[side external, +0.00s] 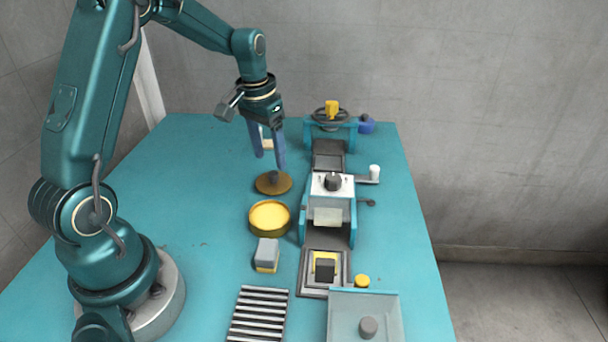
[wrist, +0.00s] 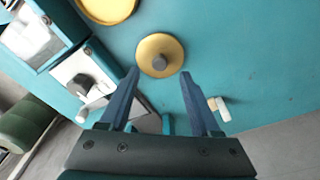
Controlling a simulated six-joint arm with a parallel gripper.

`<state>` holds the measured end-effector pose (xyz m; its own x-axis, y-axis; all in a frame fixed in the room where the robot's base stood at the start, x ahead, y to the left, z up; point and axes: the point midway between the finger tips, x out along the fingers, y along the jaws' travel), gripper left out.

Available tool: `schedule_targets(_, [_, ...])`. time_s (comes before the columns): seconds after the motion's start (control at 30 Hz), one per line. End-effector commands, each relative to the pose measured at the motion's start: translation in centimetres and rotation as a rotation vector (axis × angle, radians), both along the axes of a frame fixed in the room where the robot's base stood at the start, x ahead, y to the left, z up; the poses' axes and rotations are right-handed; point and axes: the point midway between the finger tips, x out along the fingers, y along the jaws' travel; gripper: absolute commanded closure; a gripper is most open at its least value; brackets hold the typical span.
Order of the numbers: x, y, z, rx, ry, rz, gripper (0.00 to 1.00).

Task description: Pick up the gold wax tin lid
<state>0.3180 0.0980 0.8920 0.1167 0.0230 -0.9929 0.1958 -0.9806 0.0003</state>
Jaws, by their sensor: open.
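The gold wax tin lid (side external: 273,183) lies flat on the teal table, a round gold disc with a dark grey knob in its middle. In the wrist view the lid (wrist: 159,56) is just beyond the fingertips, between their lines. My gripper (side external: 269,162) is open and empty, its two blue fingers pointing down above the lid. In the wrist view the gripper (wrist: 158,72) shows its fingers spread on either side of the knob, apart from it. The open wax tin (side external: 270,217) with yellow wax stands in front of the lid.
A buffing machine (side external: 332,188) with a crank stands right of the lid. A grey and yellow brush block (side external: 267,254), a slatted rack (side external: 259,314) and a grey tray (side external: 363,312) lie nearer the front. The table left of the lid is clear.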

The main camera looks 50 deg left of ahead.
Motion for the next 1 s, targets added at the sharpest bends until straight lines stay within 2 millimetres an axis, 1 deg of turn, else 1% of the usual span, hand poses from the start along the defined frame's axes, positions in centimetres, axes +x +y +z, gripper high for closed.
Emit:
schedule_targets(0.2, [0.2,0.0,-2.8,-0.002,0.004,0.000,0.36])
schedule_targets(0.3, [0.4,0.0,-3.8,0.000,0.002,-0.001,0.36])
schedule_targets(0.43, [0.5,0.1,-4.3,0.001,0.000,-0.001,0.36])
schedule_targets(0.67, [0.5,0.1,-4.3,0.001,-0.002,-0.001,0.36])
schedule_targets(0.7, [0.5,0.1,-4.3,0.001,-0.002,-0.001,0.51])
schedule_targets(0.77, [0.5,0.1,-4.3,0.001,-0.002,-0.001,0.74])
schedule_targets(0.8, [0.5,0.1,-4.3,0.001,-0.002,-0.001,0.89])
schedule_targets(0.83, [0.5,0.1,-4.3,0.001,-0.002,-0.001,1.00])
schedule_targets(1.0, [0.5,0.1,-4.3,0.001,-0.002,-0.001,1.00])
